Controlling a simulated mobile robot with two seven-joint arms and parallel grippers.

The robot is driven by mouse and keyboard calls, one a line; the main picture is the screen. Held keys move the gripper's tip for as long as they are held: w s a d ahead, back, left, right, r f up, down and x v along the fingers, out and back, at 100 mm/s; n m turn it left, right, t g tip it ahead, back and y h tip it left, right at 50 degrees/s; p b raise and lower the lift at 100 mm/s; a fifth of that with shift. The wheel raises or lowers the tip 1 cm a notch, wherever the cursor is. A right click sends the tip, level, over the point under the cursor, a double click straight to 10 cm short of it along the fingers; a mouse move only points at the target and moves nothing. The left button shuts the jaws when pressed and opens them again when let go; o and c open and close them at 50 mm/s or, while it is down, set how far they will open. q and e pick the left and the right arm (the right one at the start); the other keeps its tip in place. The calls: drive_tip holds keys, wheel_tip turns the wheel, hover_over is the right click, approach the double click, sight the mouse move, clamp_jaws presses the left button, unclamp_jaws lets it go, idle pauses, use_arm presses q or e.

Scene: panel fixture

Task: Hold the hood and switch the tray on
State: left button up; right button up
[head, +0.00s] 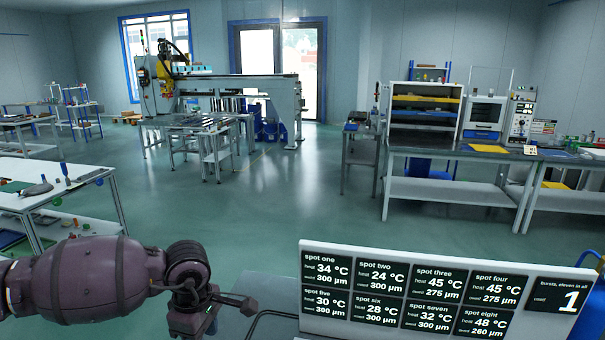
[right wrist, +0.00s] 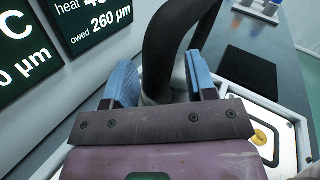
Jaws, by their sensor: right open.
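In the right wrist view my right gripper (right wrist: 162,80) is open, with blue pads on its two fingers. A thick dark curved tube (right wrist: 165,45), perhaps part of the hood, rises between and beyond the fingers. I cannot tell whether they touch it. At the lower right is a pale-framed tray-like panel (right wrist: 289,142) with a round yellow spot, partly hidden by my gripper. No switch can be made out. In the head view my left gripper (head: 232,303) is at the bottom, left of the display board; its finger opening is unclear.
The white display board (head: 445,250) lists spots with heat and owed thickness, and "bursts, eleven in all, used 1". A black flat square (right wrist: 252,75) lies on the grey table (right wrist: 293,50). Benches and a large machine (head: 225,85) stand far back across open floor.

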drive_tip(key=v, duration=1)
drive_tip(key=shift+s+a, duration=0.15)
drive_tip(key=shift+a, duration=0.1)
drive_tip(key=shift+s+a, duration=0.1)
drive_tip(key=shift+a, duration=0.15)
drive_tip(key=a+r+p, duration=0.1)
drive_tip(key=a+p, duration=0.1)
drive_tip(key=a+r+p, duration=0.1)
drive_tip(key=p, duration=0.1)
drive_tip(key=shift+s+a+r, duration=0.2)
drive_tip(key=shift+a+r, duration=0.1)
drive_tip(key=shift+a, duration=0.1)
drive_tip(key=shift+s+a+r+p, duration=0.1)
drive_tip(key=shift+a+r+p, duration=0.15)
drive_tip(key=shift+a+p, duration=0.3)
drive_tip(key=shift+a, duration=0.15)
